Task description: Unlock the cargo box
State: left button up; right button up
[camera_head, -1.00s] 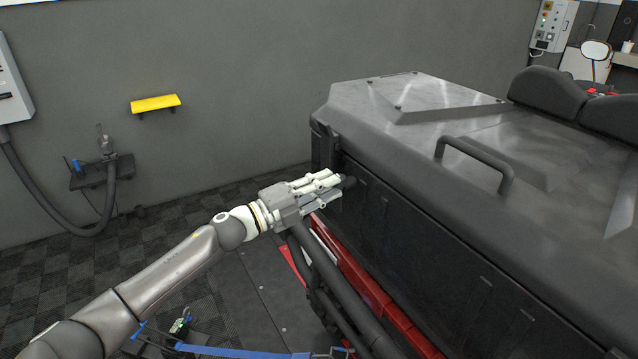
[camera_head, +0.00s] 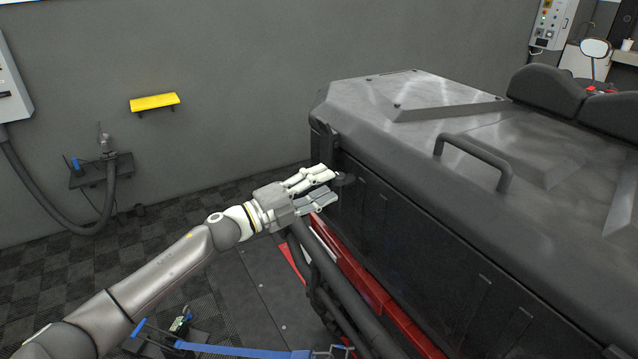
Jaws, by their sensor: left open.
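The cargo box (camera_head: 420,235) is a large dark box with a grey lid (camera_head: 430,130) and a black handle (camera_head: 475,160) on top. The lid looks shut. A dark latch (camera_head: 328,145) sits at its left corner. A small dark knob-like part (camera_head: 345,180) sticks out of the side below it. My left gripper (camera_head: 328,187) is open, with its fingertips close to this knob-like part. I cannot tell whether they touch it. My right gripper is not in view.
A red bumper bar (camera_head: 375,290) and dark tubes (camera_head: 335,285) run below the box side. A blue strap (camera_head: 240,351) lies at the bottom. A yellow shelf (camera_head: 154,102) and a hose (camera_head: 110,195) are at the wall on the left.

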pick_arm(q)
jog(key=v, duration=1.1)
jog(key=shift+r, duration=0.2)
jog(key=shift+s, duration=0.15)
